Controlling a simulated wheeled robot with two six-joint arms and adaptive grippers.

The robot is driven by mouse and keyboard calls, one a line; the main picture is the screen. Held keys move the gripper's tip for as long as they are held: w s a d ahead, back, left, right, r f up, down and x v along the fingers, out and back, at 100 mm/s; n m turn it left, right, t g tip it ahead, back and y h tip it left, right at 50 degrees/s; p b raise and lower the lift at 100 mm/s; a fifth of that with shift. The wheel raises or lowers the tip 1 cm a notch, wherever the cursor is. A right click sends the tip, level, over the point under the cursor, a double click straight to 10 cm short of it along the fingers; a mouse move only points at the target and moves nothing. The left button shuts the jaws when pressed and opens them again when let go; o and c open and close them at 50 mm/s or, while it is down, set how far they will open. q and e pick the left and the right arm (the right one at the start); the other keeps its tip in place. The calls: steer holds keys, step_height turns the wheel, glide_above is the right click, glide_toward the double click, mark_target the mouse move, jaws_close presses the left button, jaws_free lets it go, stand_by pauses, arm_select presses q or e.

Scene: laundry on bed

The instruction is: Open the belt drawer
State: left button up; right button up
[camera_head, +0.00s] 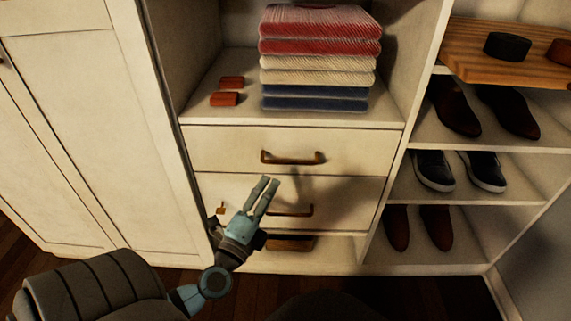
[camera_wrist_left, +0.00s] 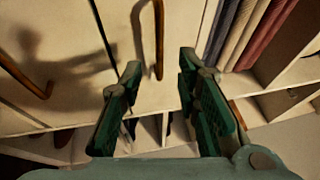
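A white cabinet has stacked drawers in the head view. The upper drawer (camera_head: 225,146) carries a brown bar handle (camera_head: 291,158). The drawer below it (camera_head: 345,199) has a similar handle (camera_head: 298,212), partly behind my gripper, and a small brown tag (camera_head: 220,209). Both look shut; I cannot read which holds belts. My left gripper (camera_head: 268,182) is open and empty, in front of the drawers, just below the upper handle. In the left wrist view the upper handle (camera_wrist_left: 158,42) lies ahead between the fingers (camera_wrist_left: 160,65), apart from them. The lower handle (camera_wrist_left: 25,75) is at left. My right gripper is out of view.
Folded red, cream and blue cloths (camera_head: 318,60) and two small red boxes (camera_head: 226,98) sit on the shelf above. Shoes (camera_head: 455,105) fill shelves at right. A tall door (camera_head: 80,120) is at left. A brown piece (camera_head: 292,243) shows low down.

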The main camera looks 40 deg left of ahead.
mark_target(286, 162)
arm_select(q)
steer(key=p+x, duration=0.1)
steer(key=x, duration=0.9)
steer(key=shift+w, duration=0.1)
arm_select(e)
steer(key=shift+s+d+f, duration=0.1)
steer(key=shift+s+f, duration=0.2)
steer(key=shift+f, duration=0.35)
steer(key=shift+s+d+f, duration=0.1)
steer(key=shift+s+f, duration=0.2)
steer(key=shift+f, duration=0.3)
arm_select(q)
jaws_close()
